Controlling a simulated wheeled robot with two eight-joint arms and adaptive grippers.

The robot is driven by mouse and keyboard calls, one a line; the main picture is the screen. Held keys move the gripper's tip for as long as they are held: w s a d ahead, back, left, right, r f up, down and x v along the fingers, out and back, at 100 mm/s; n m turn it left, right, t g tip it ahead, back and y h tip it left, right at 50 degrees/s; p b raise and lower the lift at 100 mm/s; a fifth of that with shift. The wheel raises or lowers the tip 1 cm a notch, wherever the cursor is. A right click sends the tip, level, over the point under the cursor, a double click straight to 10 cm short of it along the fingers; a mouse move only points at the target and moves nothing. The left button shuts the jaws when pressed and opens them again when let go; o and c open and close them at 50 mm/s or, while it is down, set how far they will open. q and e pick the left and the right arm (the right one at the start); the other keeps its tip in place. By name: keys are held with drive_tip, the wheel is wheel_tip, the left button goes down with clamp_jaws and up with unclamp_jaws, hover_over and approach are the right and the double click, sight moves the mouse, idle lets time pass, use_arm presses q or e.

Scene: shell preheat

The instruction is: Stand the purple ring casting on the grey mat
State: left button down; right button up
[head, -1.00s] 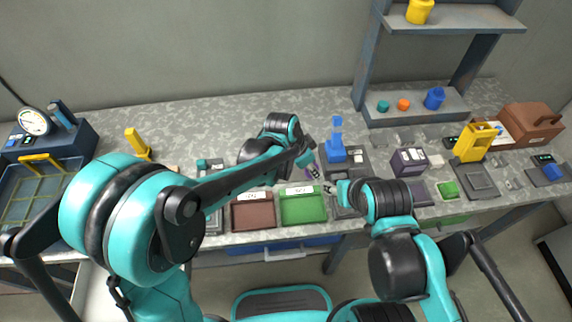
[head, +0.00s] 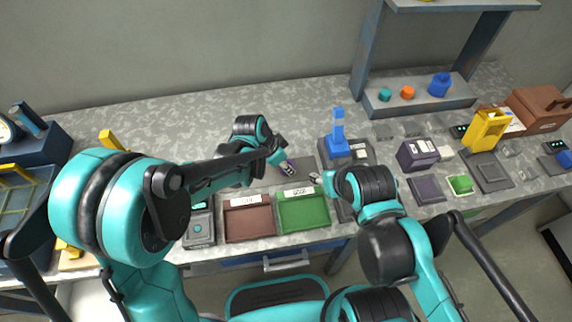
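The purple ring casting (head: 291,171) shows as a small purple patch at the tip of my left gripper (head: 287,167), behind the green tray. The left gripper seems shut on it; its fingers hide much of the ring, and its tilt is too small to tell. A darker grey mat (head: 307,160) shows on the bench around the gripper tip. I cannot tell whether the ring touches it. My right gripper (head: 317,178) is just right of the ring, apart from it, low over the bench; its finger opening is too small to read.
A brown tray (head: 249,222) and a green tray (head: 303,212) stand at the front edge. A blue upright device (head: 337,140) stands behind the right gripper. A purple box (head: 416,154) and yellow press (head: 488,130) are to the right. The bench at back left is clear.

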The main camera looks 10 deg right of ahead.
use_arm(q)
drive_tip(key=shift+f, duration=0.2)
drive_tip(key=c, duration=1)
unclamp_jaws()
drive_tip(key=shift+c, duration=0.2)
drive_tip(key=shift+r, duration=0.1)
drive_tip(key=shift+r, duration=0.25)
drive_tip(key=p+v, duration=0.4)
drive_tip(key=v, duration=0.7)
drive_tip(key=shift+r, duration=0.4)
drive_tip(key=shift+a, duration=0.25)
